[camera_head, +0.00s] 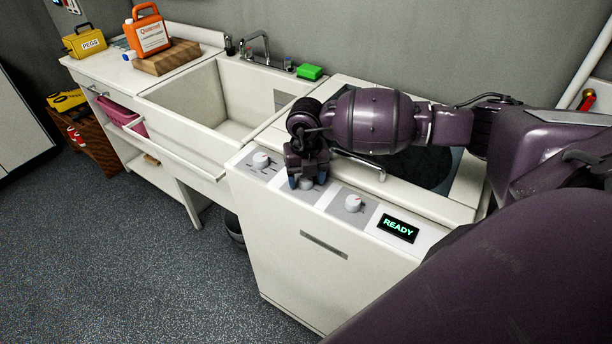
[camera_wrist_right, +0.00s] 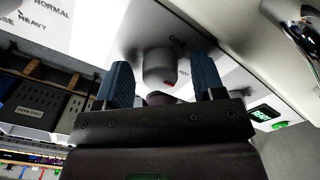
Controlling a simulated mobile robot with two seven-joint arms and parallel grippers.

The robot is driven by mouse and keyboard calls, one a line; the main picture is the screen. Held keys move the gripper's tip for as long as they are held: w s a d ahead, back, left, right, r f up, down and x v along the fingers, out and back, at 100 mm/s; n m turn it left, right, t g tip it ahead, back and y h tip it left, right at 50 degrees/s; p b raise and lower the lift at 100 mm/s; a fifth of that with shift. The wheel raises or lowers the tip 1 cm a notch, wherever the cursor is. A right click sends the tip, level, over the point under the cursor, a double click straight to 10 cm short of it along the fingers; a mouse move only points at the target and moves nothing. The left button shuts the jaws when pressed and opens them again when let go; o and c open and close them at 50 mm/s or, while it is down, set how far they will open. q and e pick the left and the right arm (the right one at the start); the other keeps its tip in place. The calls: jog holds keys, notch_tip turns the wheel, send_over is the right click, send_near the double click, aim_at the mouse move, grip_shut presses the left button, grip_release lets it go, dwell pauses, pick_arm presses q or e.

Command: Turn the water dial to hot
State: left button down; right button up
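The washer's control panel holds three dials. The middle dial (camera_head: 306,184) is partly hidden by my right gripper (camera_head: 307,180). In the right wrist view the grey round dial (camera_wrist_right: 160,66) shows between the two blue fingers of my right gripper (camera_wrist_right: 164,80), with a visible gap on each side. The gripper is open around the dial. A small red mark is on the dial's edge, and the label HOT (camera_wrist_right: 184,71) is printed just to its right. My left gripper is not in view.
The left dial (camera_head: 261,160) and right dial (camera_head: 353,203) flank the middle one. A green READY display (camera_head: 397,228) is at the panel's right. A sink (camera_head: 163,97) stands to the left.

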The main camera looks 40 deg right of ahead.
notch_tip(320, 180, up, 11)
dwell(0.7)
jog(key=shift+f, duration=0.1)
dwell(0.4)
